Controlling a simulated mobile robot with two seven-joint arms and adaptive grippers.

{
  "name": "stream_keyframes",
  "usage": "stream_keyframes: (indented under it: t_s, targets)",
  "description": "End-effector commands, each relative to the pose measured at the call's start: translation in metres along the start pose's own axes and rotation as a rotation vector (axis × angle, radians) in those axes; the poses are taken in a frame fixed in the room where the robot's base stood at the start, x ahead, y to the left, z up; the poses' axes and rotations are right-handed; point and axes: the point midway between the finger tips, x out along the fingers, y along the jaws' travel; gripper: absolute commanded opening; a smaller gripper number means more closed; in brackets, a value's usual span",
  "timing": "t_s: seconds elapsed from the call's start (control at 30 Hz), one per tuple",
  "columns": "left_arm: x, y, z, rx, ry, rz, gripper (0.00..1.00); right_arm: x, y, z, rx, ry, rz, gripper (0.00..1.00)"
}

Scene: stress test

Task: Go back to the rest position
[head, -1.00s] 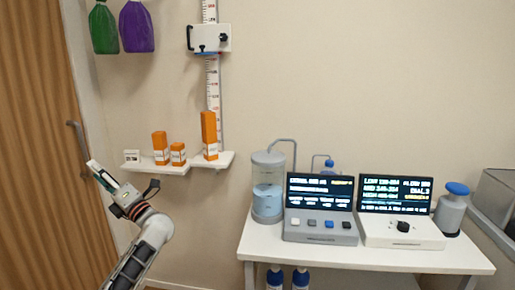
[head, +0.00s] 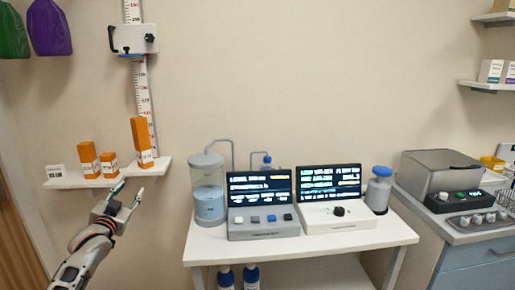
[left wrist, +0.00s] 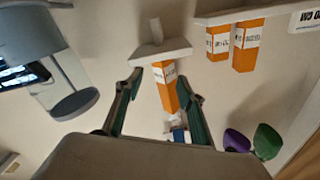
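My left gripper (head: 128,193) is open, its two fingers spread and pointing up and right, just below the wall shelves in the head view. Nothing is held between the fingers. In the left wrist view, the fingers of the left gripper (left wrist: 160,95) frame a tall orange box (left wrist: 166,88), which stands beyond them on its shelf. That tall orange box (head: 142,142) is upright on the small right shelf (head: 152,166) in the head view. My right gripper is in neither view.
Two shorter orange boxes (head: 88,160) stand on the left shelf (head: 68,181). A white table (head: 300,245) holds a water cylinder (head: 208,200), two screen consoles (head: 262,218) and a blue-topped bottle (head: 378,190). A grey counter (head: 450,235) is at right. Open wall lies above the table.

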Motion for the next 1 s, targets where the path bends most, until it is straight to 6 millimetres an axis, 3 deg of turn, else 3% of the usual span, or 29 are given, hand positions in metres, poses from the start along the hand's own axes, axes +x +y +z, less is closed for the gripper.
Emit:
stream_keyframes:
  t_s: [0.07,0.27,0.47,0.57,0.7,0.83,1.0]
  targets:
    - [-0.001,-0.004,0.018,0.075,-0.074,-0.013,0.39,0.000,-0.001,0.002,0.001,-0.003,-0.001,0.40]
    - [-0.042,0.054,0.070,0.072,-0.128,0.061,0.39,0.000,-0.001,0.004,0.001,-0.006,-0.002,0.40]
    - [-0.104,0.119,0.125,0.052,-0.189,0.150,0.39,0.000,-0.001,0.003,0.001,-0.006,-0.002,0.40]
    - [-0.152,0.160,0.157,0.033,-0.233,0.207,0.39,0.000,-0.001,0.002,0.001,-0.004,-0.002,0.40]
    - [-0.234,0.215,0.195,-0.007,-0.302,0.289,0.39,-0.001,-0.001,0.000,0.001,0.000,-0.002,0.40]
    - [-0.314,0.257,0.219,-0.053,-0.369,0.357,0.39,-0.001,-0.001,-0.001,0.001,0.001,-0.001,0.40]
    - [-0.416,0.296,0.233,-0.119,-0.458,0.425,0.39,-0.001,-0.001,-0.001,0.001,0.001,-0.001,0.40]
